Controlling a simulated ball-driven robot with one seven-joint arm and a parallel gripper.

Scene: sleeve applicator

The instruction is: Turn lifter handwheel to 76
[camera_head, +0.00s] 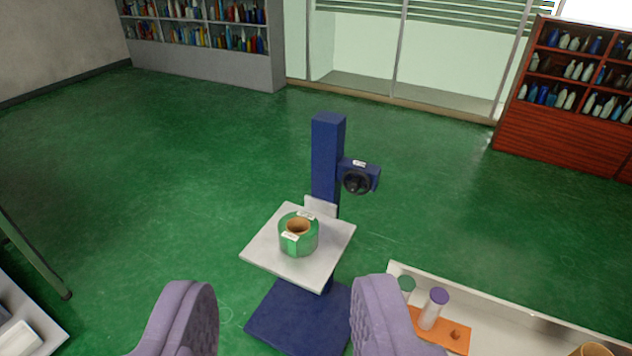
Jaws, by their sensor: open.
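The lifter is a blue column (327,160) on a blue base plate (285,320), with a light grey platform (264,252) on its front. A black handwheel (356,181) sits on a blue housing at the column's right side, with a small white label (359,163) above it. The label's text is too small to read. A green roll (306,245) with a brown core rests on the platform. My gripper (285,315) shows two lilac fingers at the bottom, apart and empty. It is in the foreground, well short of the handwheel and touching nothing visible.
A white surface (25,320) is at lower left. Shelves (230,62) and a red cabinet (560,135) stand behind. Green floor (170,150) is clear around the lifter's back and left.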

